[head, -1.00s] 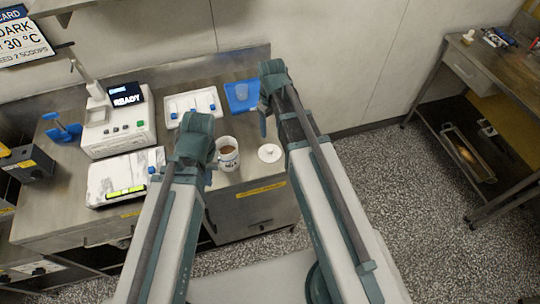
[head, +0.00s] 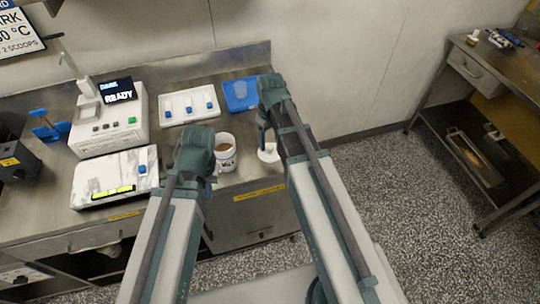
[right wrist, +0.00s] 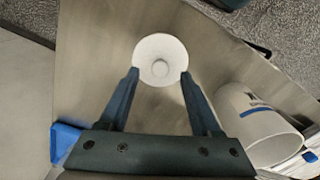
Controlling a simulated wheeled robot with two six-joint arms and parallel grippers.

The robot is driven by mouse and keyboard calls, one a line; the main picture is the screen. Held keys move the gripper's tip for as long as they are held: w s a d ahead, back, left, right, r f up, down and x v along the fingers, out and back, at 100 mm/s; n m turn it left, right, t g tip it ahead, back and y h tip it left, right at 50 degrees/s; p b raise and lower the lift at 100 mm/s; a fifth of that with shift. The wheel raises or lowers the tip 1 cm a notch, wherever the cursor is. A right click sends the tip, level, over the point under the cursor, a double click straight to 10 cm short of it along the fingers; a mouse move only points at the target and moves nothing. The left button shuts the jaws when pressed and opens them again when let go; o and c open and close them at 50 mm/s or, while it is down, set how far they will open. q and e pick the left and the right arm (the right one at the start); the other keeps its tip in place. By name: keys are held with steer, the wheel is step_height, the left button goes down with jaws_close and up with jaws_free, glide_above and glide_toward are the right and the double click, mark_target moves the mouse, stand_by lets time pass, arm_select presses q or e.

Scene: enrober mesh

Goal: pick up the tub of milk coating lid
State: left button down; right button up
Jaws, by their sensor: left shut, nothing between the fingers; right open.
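The lid (head: 270,154) is a white disc lying on the steel counter, right of the tub, and my right gripper partly covers it in the head view. In the right wrist view the lid (right wrist: 160,60) shows whole, with a round knob in its middle. My right gripper (right wrist: 160,74) is open, with its fingertips at either side of the lid's near part; I cannot tell whether they touch it. The white open tub (head: 223,152) holds brown coating. My left gripper (head: 212,178) is shut and empty, left of the tub, mostly hidden by its wrist.
On the counter (head: 240,183) stand a white machine (head: 108,125) reading READY, a marble-topped scale (head: 100,178), a white tray (head: 176,108) with blue pieces and a blue tray (head: 233,104). The tub (right wrist: 240,115) is close right of my right gripper.

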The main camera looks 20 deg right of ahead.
mark_target(270, 150)
step_height(270, 150, down, 3)
steer(key=shift+r+b, duration=0.15)
steer(key=shift+b, duration=0.7)
arm_select(q)
step_height(270, 150, down, 2)
steer(key=shift+f, duration=0.25)
arm_select(e)
steer(key=shift+r, duration=0.1)
jaws_close()
